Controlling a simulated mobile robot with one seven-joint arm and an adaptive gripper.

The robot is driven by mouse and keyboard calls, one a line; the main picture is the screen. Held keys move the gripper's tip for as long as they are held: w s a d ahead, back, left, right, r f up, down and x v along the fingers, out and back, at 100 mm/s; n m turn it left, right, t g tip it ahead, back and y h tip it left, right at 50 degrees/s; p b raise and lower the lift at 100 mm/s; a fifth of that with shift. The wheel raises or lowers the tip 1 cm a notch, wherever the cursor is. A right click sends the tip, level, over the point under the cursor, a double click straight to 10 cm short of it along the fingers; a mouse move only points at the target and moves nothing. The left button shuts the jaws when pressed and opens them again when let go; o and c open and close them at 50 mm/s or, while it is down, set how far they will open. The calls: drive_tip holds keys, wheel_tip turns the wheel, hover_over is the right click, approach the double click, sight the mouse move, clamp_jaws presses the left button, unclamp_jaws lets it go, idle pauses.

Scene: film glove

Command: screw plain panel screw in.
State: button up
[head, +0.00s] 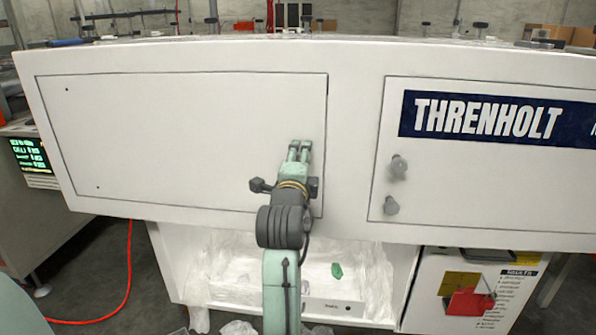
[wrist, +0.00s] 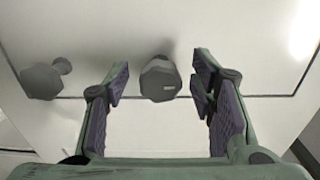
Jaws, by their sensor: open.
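The plain panel (head: 185,135) is the white door at the left of the cabinet, shut flush in its frame. In the wrist view a grey faceted screw head (wrist: 160,80) stands near the panel's edge line, between the fingertips. A second grey screw (wrist: 42,81) stands out from the surface to the left, outside the fingers. My gripper and arm hide the gripped area in the head view.
The THRENHOLT panel (head: 480,190) at the right carries two grey screws, an upper one (head: 399,167) and a lower one (head: 390,205). Below is an open shelf (head: 370,318) with clear plastic and a green piece (head: 337,271). A red cable (head: 128,270) lies on the floor at left.

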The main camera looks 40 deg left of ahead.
drive_tip(key=v, duration=1.1)
drive_tip(key=shift+s, duration=0.15)
